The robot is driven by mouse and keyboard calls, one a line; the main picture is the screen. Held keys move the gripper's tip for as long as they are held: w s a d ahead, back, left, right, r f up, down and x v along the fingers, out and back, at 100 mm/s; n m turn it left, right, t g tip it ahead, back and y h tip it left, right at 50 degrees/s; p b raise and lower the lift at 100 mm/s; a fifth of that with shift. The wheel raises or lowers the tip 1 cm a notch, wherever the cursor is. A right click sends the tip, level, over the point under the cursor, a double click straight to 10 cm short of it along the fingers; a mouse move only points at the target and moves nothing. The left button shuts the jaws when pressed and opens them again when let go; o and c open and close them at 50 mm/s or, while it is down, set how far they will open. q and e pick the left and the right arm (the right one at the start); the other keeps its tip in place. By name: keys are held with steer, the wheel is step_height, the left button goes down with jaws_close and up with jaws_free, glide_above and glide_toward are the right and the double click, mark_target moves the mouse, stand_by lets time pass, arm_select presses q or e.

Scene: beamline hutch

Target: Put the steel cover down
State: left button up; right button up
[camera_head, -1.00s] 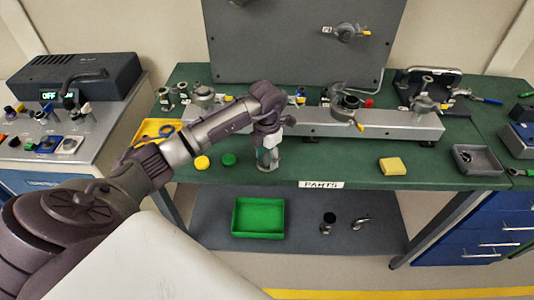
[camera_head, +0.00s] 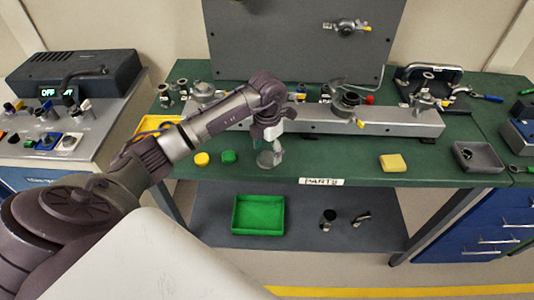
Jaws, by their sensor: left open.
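The steel cover (camera_head: 265,159) shows as a small grey round piece at the front of the green bench top (camera_head: 350,174), right of the green cap. My left gripper (camera_head: 272,150) points down just over and beside it. The jaws are open, but the fingers are small and partly hidden by the wrist, so I cannot tell whether they still touch the cover. My right gripper is out of view.
A yellow cap (camera_head: 202,159) and a green cap (camera_head: 229,156) lie left of the gripper. A silver rail (camera_head: 385,122) with fittings runs behind. A yellow block (camera_head: 393,162) and a grey tray (camera_head: 490,164) are at right. A green tray (camera_head: 236,219) sits on the lower shelf.

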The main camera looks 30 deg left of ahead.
mark_target(267, 157)
arm_select(q)
step_height(267, 157, up, 11)
steer(key=b, duration=0.2)
steer(key=shift+f, duration=0.15)
stand_by(0.3)
